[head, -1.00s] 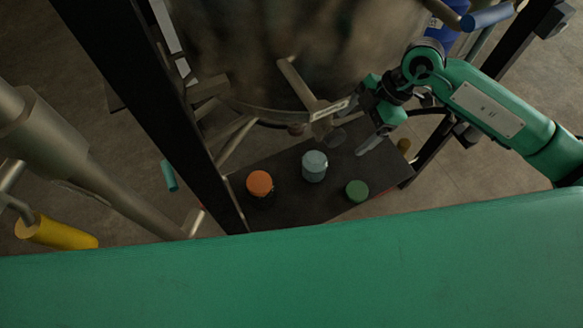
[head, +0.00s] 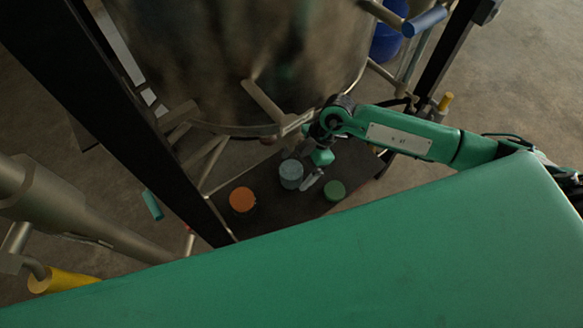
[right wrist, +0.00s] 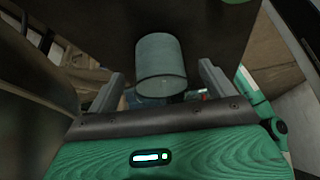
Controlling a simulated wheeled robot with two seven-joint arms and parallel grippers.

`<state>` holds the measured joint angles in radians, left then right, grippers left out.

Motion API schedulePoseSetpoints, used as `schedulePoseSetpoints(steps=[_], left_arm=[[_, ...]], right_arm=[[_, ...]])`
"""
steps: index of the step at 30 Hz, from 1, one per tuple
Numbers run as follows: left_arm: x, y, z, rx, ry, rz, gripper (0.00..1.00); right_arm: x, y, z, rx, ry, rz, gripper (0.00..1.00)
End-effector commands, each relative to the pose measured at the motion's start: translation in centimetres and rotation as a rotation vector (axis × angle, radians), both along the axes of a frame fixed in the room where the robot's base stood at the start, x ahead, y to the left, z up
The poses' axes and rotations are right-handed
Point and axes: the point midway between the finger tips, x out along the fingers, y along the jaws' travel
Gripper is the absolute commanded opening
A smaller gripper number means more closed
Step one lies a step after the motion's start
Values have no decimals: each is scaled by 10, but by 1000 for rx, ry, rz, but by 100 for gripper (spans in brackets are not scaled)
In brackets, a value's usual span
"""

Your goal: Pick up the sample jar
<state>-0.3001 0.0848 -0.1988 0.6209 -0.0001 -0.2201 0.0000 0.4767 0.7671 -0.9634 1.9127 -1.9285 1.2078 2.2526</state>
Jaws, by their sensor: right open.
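A grey-blue jar (head: 291,174), which I take to be the sample jar, stands upright on a dark shelf (head: 268,215) between an orange-topped jar (head: 242,200) and a green-topped jar (head: 335,191). My right gripper (head: 309,178) is just to its right in the head view, its fingers pointing at it. In the right wrist view the grey-blue jar (right wrist: 160,66) appears between the two spread fingers, nearer their tips, with a visible gap on each side. The gripper is open and empty. My left gripper is not in view.
A large metal vessel (head: 235,60) with a bracket and rim stands just behind the shelf, close above my right wrist. A dark post (head: 120,120) rises on the left of the shelf. A blue drum (head: 386,42) stands behind. The orange and green jars flank closely.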

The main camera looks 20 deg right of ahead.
Motion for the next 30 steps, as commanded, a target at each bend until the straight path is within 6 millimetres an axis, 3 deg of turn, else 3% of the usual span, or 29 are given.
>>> schedulePoseSetpoints(steps=[5,11,12,20,30], left_arm=[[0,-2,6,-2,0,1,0],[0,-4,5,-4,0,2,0],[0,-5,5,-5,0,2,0],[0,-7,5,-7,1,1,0],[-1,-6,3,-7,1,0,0]], right_arm=[[-1,9,-13,1,0,0,86],[-1,10,-16,1,0,0,86],[-1,9,-15,1,0,0,84],[-1,9,-15,1,0,0,34],[0,9,-12,2,-2,1,34]])
